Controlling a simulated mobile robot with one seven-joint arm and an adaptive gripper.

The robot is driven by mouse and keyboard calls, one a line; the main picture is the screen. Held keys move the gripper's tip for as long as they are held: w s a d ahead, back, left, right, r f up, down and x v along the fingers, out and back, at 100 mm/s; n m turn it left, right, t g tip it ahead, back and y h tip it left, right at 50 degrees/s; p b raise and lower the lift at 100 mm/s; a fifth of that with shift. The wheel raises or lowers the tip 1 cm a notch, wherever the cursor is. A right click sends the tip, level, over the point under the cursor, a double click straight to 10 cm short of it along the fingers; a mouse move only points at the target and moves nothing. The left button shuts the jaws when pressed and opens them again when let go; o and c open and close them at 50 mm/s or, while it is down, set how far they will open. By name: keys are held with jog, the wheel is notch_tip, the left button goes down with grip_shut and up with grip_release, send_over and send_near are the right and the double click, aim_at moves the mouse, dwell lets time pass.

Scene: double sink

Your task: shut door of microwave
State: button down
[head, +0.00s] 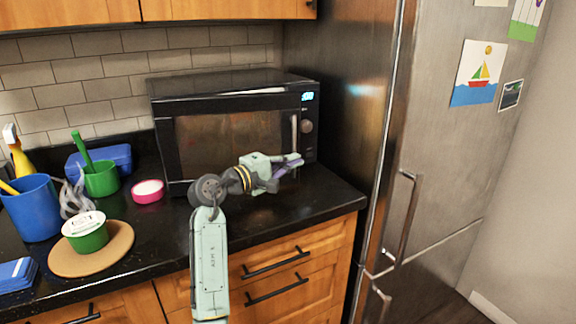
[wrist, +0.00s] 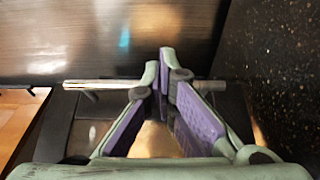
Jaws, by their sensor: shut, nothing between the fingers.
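The black microwave (head: 230,85) stands on the dark counter against the tiled wall. Its door (head: 215,150) faces the front and looks flush with the body, or nearly so; I cannot tell if a small gap remains. The upright door handle (head: 294,132) is at the door's right side, below the lit display. My gripper (head: 299,161) is in front of the door's lower right, near the handle's lower end. Its purple-padded fingers meet at the tips and hold nothing. In the wrist view, my gripper (wrist: 160,65) is shut in front of a metal bar.
A tall steel fridge (head: 440,130) stands close on the right. On the left of the counter are a blue cup (head: 33,207), a green cup (head: 102,180), a pink bowl (head: 148,192) and a round board (head: 92,258). The counter right of my gripper (head: 325,192) is clear.

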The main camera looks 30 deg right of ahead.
aim_at(285, 144)
jog(key=w+d+n+t, duration=0.1)
jog(key=w, duration=0.1)
jog(key=w+d+t+p, duration=0.1)
jog(key=w, duration=0.2)
jog(key=w+d+n+t+y, duration=0.1)
jog(key=w+d+t, duration=0.1)
jog(key=w, duration=0.1)
jog(key=shift+w+d+n, duration=0.1)
jog(key=shift+w+n, duration=0.1)
jog(key=shift+n, duration=0.1)
jog(key=shift+w+r+t, duration=0.2)
jog(key=shift+t, duration=0.1)
jog(key=shift+r, duration=0.1)
